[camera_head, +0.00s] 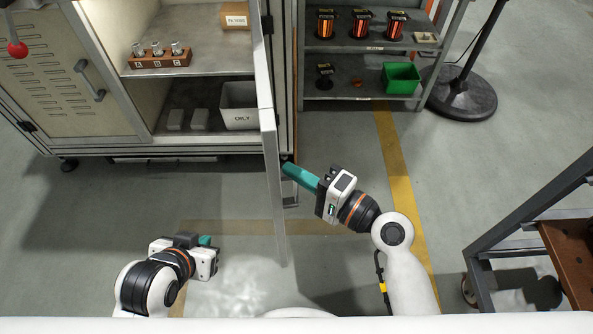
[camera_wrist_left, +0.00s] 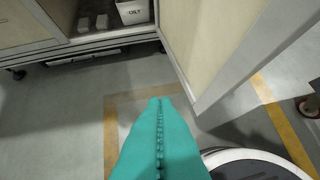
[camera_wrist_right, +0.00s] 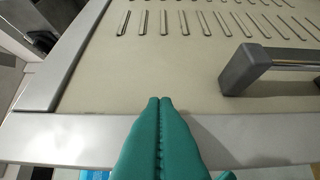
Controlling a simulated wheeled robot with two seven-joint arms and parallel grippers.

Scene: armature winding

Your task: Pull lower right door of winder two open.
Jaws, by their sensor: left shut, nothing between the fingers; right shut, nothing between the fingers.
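The lower right door (camera_head: 274,190) of the winder cabinet stands swung out toward me, seen nearly edge-on in the head view. Its inner face (camera_wrist_left: 222,38) fills the upper right of the left wrist view. Its slotted outer face (camera_wrist_right: 150,65) and grey bar handle (camera_wrist_right: 262,66) show in the right wrist view. My right gripper (camera_head: 287,168) is shut and empty at the outer side of the door, beside the handle and not around it; contact with the door is unclear. My left gripper (camera_head: 207,240) is shut and empty, low on the door's inner side, apart from it.
The open compartment holds a grey OILY bin (camera_head: 238,105) and a brown block with metal parts (camera_head: 160,58). The left door (camera_head: 65,75) is closed. A shelf with spools and a green bin (camera_head: 401,77) stands right. A rack (camera_head: 540,225) stands at the right edge.

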